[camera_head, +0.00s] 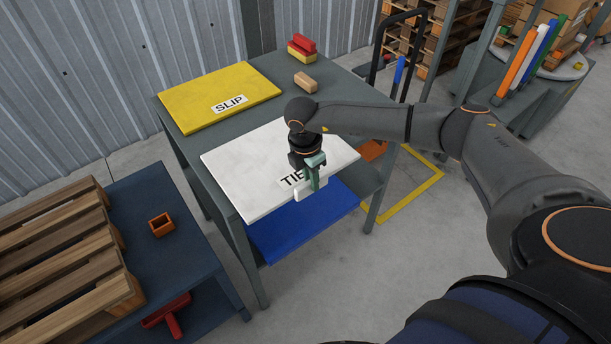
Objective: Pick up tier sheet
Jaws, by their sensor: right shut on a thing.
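The tier sheet (244,167) is a flat white board marked "TIE", the rest of its label hidden by my right gripper. It lies on the grey table with its front edge over the near side. My right gripper (313,186) is at the sheet's front edge, beside the label, and is shut on the sheet, at a small white tab there. My right arm reaches in from the right and hides the sheet's right rear part. My left gripper is not in view.
A yellow slip sheet (215,92) lies at the table's (193,146) back left. A tan block (305,82) and a red-and-yellow item (301,47) sit behind. A blue sheet (300,222) lies on the lower shelf. A wooden pallet (60,255) stands at left on a blue bench.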

